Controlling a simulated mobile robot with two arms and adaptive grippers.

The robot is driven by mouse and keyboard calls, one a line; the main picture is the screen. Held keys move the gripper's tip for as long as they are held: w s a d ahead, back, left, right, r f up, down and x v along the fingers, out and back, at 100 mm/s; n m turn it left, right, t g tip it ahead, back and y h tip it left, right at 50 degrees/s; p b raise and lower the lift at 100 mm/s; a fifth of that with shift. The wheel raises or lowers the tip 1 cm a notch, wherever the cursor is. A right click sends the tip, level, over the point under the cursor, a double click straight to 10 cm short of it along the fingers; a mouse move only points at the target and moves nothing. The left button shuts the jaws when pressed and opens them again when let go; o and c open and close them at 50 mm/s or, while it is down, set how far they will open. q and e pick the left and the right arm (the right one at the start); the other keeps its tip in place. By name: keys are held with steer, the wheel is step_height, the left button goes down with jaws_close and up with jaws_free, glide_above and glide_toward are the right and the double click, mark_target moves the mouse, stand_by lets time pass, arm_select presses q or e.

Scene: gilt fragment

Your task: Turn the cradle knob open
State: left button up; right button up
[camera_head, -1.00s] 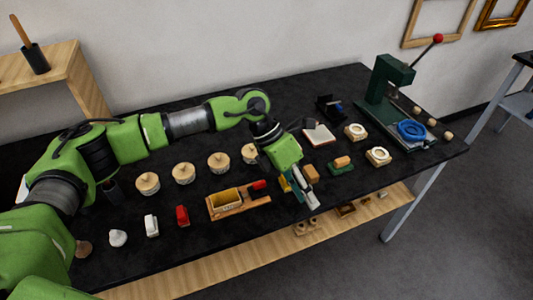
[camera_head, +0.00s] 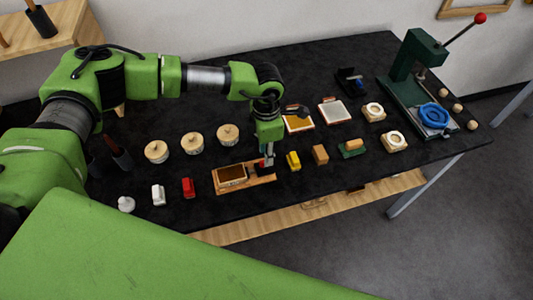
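The wooden cradle (camera_head: 222,188) sits near the front edge of the black table, with a brown-topped block framed in yellow in its left part. My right gripper is not in view.
Several round wooden-topped pots (camera_head: 192,143) stand behind the cradle. A red block (camera_head: 188,187) and a white block (camera_head: 158,194) are left of it; a yellow block (camera_head: 293,160) and a tan block (camera_head: 320,155) are right. A green press (camera_head: 412,70) stands at the far right.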

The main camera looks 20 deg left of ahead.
arm_select(q)
step_height(320, 180, down, 2)
steer(key=shift+f, duration=0.15)
steer(key=shift+s+f+p, duration=0.1)
steer(key=shift+f+p, duration=0.25)
steer(key=shift+f, duration=0.3)
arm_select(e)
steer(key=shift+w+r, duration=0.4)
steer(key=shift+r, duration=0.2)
arm_select(q)
jaws_close()
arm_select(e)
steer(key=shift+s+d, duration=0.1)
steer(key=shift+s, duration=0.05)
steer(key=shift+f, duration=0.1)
